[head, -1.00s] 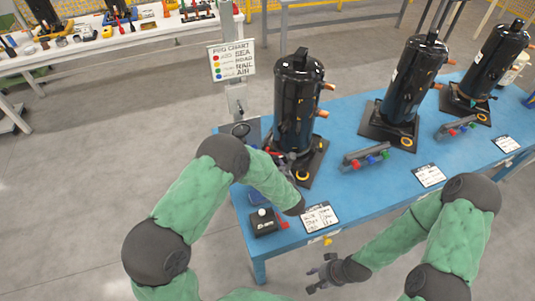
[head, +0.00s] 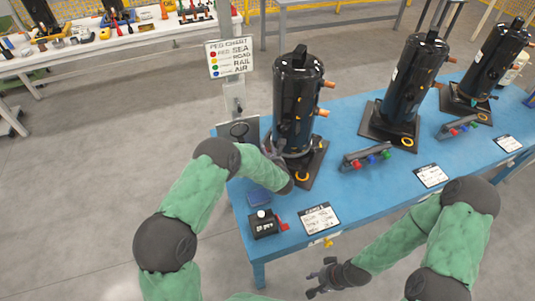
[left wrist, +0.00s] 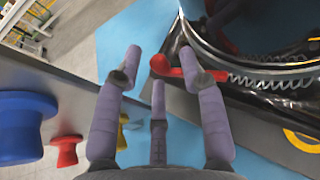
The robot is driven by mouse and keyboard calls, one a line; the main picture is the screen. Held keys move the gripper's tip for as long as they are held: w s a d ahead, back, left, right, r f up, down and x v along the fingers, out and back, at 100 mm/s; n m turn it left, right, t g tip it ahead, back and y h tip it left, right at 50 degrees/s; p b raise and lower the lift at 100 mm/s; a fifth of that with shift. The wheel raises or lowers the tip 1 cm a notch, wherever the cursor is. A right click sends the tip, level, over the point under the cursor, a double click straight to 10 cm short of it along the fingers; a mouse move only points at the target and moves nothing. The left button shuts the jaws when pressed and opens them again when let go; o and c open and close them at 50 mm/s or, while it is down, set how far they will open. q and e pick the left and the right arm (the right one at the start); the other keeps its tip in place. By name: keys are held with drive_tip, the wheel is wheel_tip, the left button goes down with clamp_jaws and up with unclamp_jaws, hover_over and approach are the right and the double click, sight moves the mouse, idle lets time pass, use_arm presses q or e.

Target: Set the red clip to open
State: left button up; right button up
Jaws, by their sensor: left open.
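The red clip (left wrist: 168,69) shows in the left wrist view as a red lever with a round knob, beside a metal ring and spring at the foot of a black compressor. My left gripper (left wrist: 158,68) is open, with the clip's knob between its spread fingertips and the lever crossing the right finger. I cannot tell whether they touch. In the head view my left wrist hides most of that gripper and the clip, next to the nearest compressor (head: 297,100). My right gripper (head: 322,276) is open and empty in front of the blue table (head: 365,198).
A black box with a red handle (head: 264,224) and a white card (head: 320,219) lie near the front edge. A peg rack (head: 366,158) and two more compressors stand to the right. A peg chart (head: 230,58) stands behind. In the left wrist view, coloured pegs (left wrist: 66,150) are at left.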

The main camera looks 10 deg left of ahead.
use_arm(q)
clamp_jaws()
drive_tip(key=shift+d, duration=0.1)
drive_tip(key=shift+s+d+n+g+y+b, duration=0.6)
drive_tip(key=shift+n+g+y+b, duration=0.7)
drive_tip(key=shift+n+g, duration=0.6)
drive_tip(key=shift+s+d+n+g+y+b, duration=0.35)
drive_tip(key=shift+d+n+g+y+b, duration=0.45)
drive_tip(key=shift+n+g+y+b, duration=0.85)
drive_tip(key=shift+s+d+n+g+y+b, duration=0.6)
drive_tip(key=shift+n+g+b, duration=0.55)
drive_tip(key=shift+n+g, duration=1.05)
drive_tip(key=shift+w+d+r+n, duration=0.1)
drive_tip(key=shift+d+n, duration=0.05)
drive_tip(key=shift+n, duration=0.2)
